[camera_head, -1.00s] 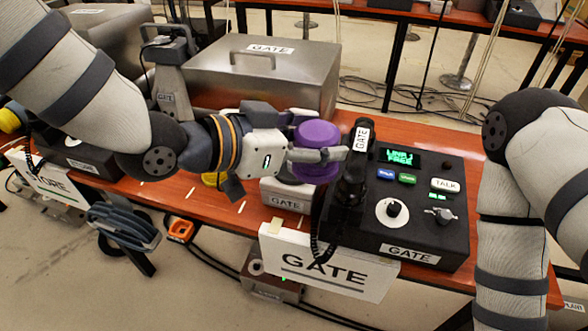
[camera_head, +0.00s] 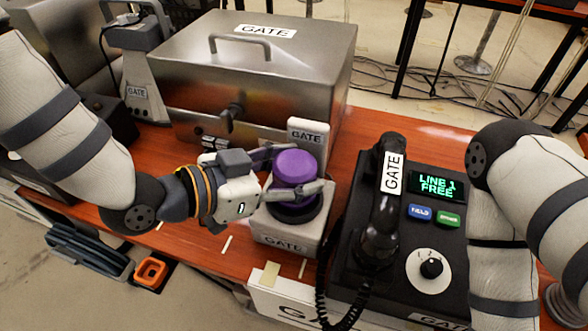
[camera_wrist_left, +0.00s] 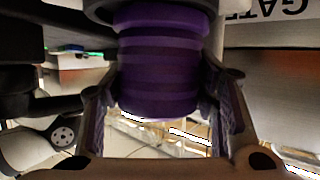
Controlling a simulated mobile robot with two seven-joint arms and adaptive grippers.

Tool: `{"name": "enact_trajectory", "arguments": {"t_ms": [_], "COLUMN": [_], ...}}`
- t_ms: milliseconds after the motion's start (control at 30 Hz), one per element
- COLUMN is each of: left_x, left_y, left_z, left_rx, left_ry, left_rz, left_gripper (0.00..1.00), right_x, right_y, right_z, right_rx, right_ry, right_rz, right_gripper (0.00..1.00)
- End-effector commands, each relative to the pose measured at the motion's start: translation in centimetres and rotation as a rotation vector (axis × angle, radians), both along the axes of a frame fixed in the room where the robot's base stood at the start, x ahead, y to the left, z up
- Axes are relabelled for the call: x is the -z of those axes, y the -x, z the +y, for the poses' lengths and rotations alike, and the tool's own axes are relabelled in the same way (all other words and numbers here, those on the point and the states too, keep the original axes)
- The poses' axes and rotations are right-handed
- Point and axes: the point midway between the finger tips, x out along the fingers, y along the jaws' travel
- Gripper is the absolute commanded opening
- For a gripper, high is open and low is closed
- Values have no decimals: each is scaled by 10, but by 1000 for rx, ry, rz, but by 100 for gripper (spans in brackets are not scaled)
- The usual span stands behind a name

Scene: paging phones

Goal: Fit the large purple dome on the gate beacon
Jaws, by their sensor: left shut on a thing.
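The large purple dome (camera_head: 294,166) is between the fingers of my left gripper (camera_head: 306,170), which is shut on it. The dome is upright over the black ring (camera_head: 296,213) on top of the gate beacon's pale box (camera_head: 280,236), labelled GATE. In the left wrist view the ribbed dome (camera_wrist_left: 160,60) is between both fingers, its one end close against a dark ring (camera_wrist_left: 112,12). I cannot tell whether it is fully seated or just above the ring. My right gripper is out of view; only links of that arm show at the right.
A black GATE phone console (camera_head: 400,240) with a handset (camera_head: 382,200) and coiled cord stands right of the beacon. Its screen (camera_head: 437,186) reads LINE 1 FREE. A steel GATE box (camera_head: 255,75) stands behind. A grey GATE stand (camera_head: 137,75) is at the back left.

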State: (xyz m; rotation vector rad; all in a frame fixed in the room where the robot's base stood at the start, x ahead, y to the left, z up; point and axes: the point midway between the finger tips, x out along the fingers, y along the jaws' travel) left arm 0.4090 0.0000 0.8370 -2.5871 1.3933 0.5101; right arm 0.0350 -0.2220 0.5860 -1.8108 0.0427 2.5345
Motion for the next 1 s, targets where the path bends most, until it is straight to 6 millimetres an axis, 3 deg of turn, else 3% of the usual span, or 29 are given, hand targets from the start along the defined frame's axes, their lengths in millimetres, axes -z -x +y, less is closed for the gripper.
{"name": "enact_trajectory", "arguments": {"t_ms": [33,67,267,300,367,800,1000], "left_x": [11,9,7,6,5,2,-18], "left_y": [4,4,3,3,3,3,23], "left_z": [2,2,2,2,2,2,36], "left_rx": [2,3,2,2,3,1,-3], "left_ry": [-13,-13,-12,-12,-12,-11,-10], "left_rz": [24,22,16,16,14,11,7], "left_gripper": [15,9,9,62,73,73,73], "right_x": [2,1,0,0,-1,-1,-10], "right_y": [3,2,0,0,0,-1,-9], "right_z": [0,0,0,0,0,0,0], "right_rx": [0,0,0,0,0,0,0], "right_ry": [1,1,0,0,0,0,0], "right_rz": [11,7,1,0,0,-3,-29], "right_gripper": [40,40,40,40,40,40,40]}}
